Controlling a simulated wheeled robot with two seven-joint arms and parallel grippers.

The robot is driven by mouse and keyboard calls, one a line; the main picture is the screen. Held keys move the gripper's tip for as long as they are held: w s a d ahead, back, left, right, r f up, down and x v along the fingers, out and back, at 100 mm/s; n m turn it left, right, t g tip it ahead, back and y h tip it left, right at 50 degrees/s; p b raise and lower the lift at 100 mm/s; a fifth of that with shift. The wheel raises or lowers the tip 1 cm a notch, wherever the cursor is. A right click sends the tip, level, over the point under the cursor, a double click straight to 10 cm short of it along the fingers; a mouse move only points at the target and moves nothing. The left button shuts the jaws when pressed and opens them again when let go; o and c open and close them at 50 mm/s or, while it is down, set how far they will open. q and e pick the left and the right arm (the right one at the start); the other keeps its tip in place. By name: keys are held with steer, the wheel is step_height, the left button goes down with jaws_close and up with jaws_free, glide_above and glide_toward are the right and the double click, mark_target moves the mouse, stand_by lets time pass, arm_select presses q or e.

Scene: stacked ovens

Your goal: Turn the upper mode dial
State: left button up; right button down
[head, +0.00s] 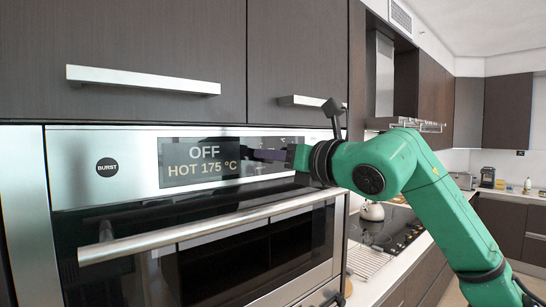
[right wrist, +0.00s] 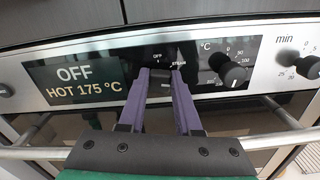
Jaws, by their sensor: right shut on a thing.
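The upper oven's control panel (head: 140,165) has a display (head: 200,160) reading "OFF" and "HOT 175 °C". In the right wrist view the mode dial (right wrist: 160,73) is a dark knob just right of the display (right wrist: 76,80), with "OFF" and "STEAM" marked around it. My right gripper (head: 258,155) reaches the panel from the right. In the right wrist view its purple fingers (right wrist: 161,76) stand on either side of the dial, shut on it. The fingers partly hide the dial, and its pointer cannot be made out. My left gripper is not in view.
A temperature dial (right wrist: 228,69) and a minute dial (right wrist: 307,67) stand to the right of the mode dial. A long oven handle (head: 210,230) juts out below the panel. Cabinets with bar handles (head: 145,80) hang above. A cooktop (head: 385,232) lies to the right.

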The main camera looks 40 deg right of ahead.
steer(key=n+b, duration=0.1)
steer(key=n, duration=0.9)
steer(key=n+b, duration=0.1)
steer(key=n, duration=0.9)
steer(key=shift+a+f, duration=0.2)
steer(key=shift+n, duration=0.3)
steer(key=c, duration=0.6)
jaws_free()
